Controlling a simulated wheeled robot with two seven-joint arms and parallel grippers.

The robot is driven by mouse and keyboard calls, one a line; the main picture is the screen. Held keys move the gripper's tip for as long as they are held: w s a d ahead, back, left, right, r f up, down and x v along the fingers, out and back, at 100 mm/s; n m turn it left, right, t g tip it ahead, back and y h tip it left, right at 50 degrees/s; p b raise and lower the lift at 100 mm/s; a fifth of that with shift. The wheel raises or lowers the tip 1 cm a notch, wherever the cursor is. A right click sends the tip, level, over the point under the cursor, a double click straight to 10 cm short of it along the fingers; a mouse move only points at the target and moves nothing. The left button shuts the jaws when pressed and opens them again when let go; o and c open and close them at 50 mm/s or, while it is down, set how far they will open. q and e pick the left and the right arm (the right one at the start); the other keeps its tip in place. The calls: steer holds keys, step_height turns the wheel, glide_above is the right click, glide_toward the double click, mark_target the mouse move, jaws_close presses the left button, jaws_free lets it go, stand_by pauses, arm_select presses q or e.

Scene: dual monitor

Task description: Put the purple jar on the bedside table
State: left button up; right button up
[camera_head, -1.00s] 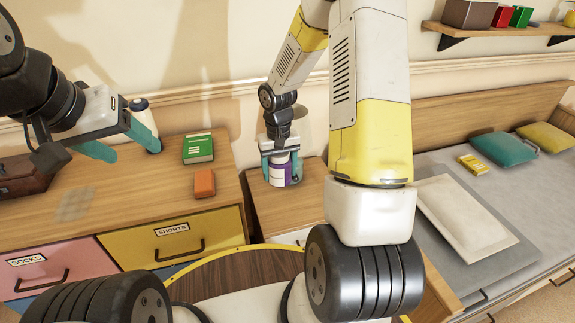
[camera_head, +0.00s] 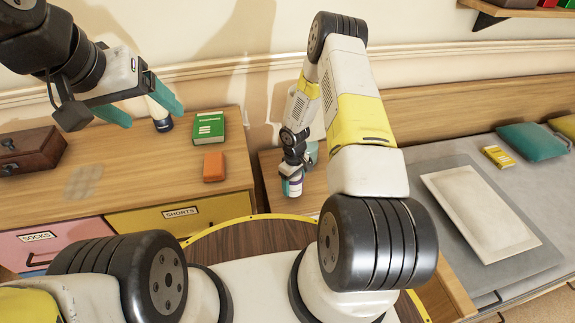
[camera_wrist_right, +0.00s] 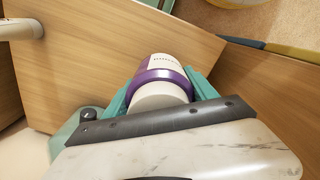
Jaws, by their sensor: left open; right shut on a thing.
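The purple jar (camera_head: 293,187), with a white label, is between the fingers of my right gripper (camera_head: 297,172). In the right wrist view the jar (camera_wrist_right: 160,78) shows a purple band and a pale end, with a teal finger of the right gripper (camera_wrist_right: 161,92) on each side. The jar is over the wooden top of the bedside table (camera_head: 272,200), between dresser and bed; I cannot tell whether it touches the top. My left gripper (camera_head: 153,115) is open and empty above the dresser, near a white and dark bottle (camera_head: 160,122).
The dresser (camera_head: 130,165) at left holds a green book (camera_head: 208,127), an orange box (camera_head: 213,166) and a brown chest (camera_head: 32,151). The bed (camera_head: 430,165) is at right with a pillow and a yellow book (camera_head: 498,156). The wall is close behind.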

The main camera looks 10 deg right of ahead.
mark_target(293, 191)
steer(key=shift+f, duration=2)
steer(key=shift+f, duration=0.1)
steer(key=o, duration=1.8)
